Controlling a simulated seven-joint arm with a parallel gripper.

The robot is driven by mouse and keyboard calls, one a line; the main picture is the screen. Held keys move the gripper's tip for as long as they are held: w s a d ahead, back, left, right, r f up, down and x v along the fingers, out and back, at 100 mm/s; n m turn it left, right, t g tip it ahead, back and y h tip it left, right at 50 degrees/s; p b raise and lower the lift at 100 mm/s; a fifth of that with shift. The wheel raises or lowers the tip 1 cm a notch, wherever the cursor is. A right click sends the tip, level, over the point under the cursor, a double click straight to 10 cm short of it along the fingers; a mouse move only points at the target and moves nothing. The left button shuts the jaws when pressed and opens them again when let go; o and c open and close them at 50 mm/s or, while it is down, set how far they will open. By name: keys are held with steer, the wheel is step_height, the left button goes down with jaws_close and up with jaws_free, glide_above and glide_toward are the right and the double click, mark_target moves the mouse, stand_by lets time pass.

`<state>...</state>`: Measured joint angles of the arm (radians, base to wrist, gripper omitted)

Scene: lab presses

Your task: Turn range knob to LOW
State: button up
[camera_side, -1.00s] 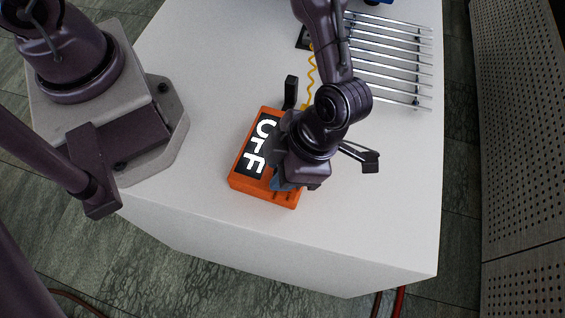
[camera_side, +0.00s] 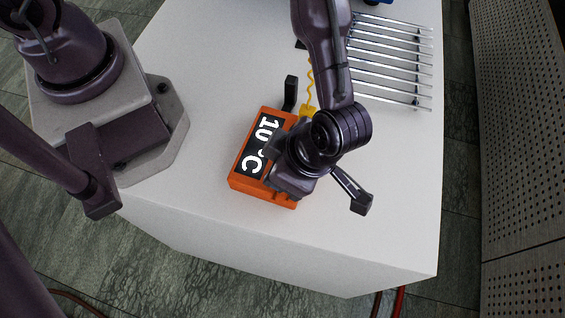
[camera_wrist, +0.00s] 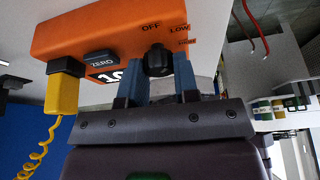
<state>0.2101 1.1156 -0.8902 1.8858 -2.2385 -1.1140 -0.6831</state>
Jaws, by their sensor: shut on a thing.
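The orange meter box (camera_side: 243,183) lies on the white table, and its display (camera_side: 262,135) shows "10" and "C", partly hidden by my gripper. In the wrist view the orange box (camera_wrist: 85,36) carries the labels OFF (camera_wrist: 151,27), LOW (camera_wrist: 179,29) and one blurred label that looks like HIGH (camera_wrist: 187,42). The black range knob (camera_wrist: 157,61) sits below these labels. My gripper (camera_wrist: 160,80) is shut on it, one blue-grey finger on each side. I cannot tell exactly where the knob's pointer aims. In the side view my gripper hides the knob.
A ZERO button (camera_wrist: 101,58) sits beside the knob. A yellow plug (camera_wrist: 64,88) with a coiled cable is in the box's side. A metal rod rack (camera_side: 390,60) stands at the table's back right. The table's right front is clear.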

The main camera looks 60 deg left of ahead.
steer(key=o, duration=0.9)
steer(key=v, duration=1.3)
